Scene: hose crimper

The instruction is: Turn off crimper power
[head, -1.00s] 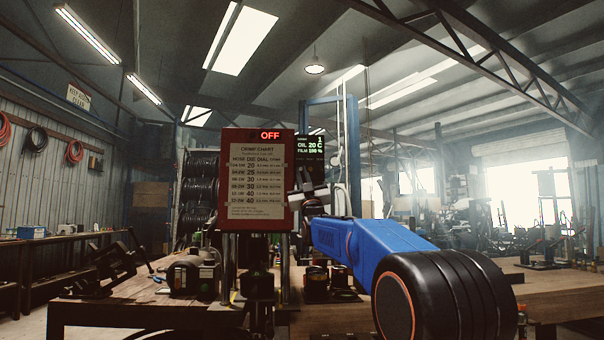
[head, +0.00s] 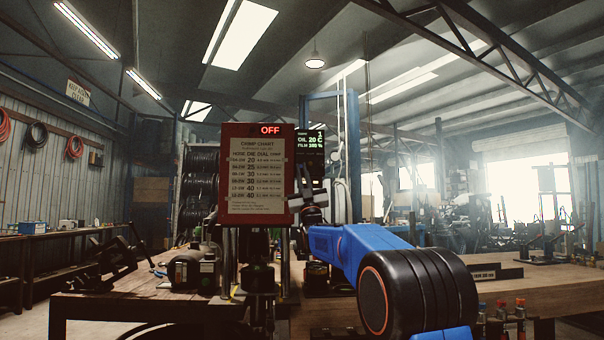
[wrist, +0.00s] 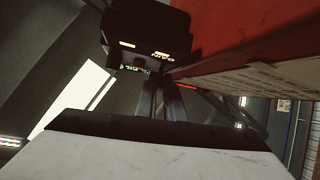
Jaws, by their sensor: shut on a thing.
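The crimper's red panel (head: 226,203) stands upright in the head view, with a crimp chart on its face. A display at its top reads OFF (head: 270,130) in red. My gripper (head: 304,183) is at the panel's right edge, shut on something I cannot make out. In the wrist view the red panel (wrist: 255,40) fills the upper right. A black box (wrist: 147,28) hangs beside it, with pale labels, one seemingly MAIN upside down.
A dark screen (head: 314,146) with green text stands behind the panel's right edge. The wooden bench (head: 120,308) carries a vice (head: 105,265) and a dark motor-like unit (head: 190,270) left of the panel. The bench to the right of my arm is mostly clear.

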